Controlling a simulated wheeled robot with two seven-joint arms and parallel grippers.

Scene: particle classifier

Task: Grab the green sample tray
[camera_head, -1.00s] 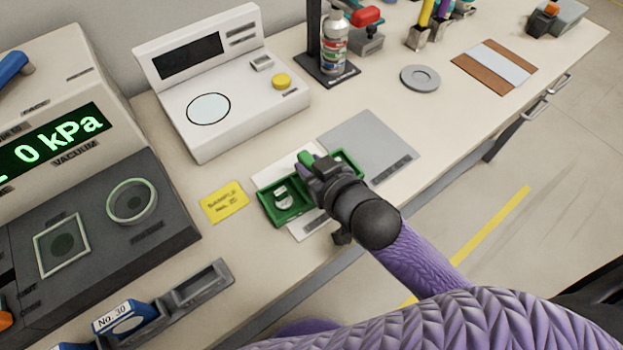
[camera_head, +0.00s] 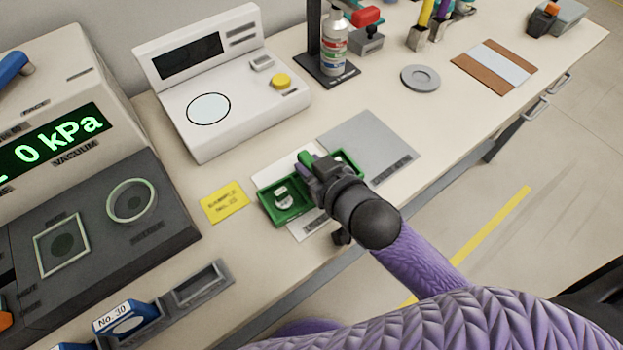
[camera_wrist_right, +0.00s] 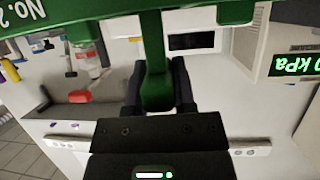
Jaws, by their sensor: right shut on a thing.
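The green sample tray (camera_head: 285,213) is on the front part of the bench, over a white sheet, in the head view. A small pale round item (camera_head: 283,197) sits in its left part. My right gripper (camera_head: 311,166) is over the tray and hides its middle. In the right wrist view, the gripper (camera_wrist_right: 160,92) is shut on a green upright part of the tray (camera_wrist_right: 153,60), with a dark finger on each side. Whether the tray touches the sheet cannot be told. My left gripper is not in view.
A yellow label (camera_head: 224,202) lies left of the tray, and a grey plate (camera_head: 372,140) lies to its right. A white instrument (camera_head: 215,95) stands behind. A dark-topped vacuum unit (camera_head: 150,240) fills the left. The bench front edge is close to the tray.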

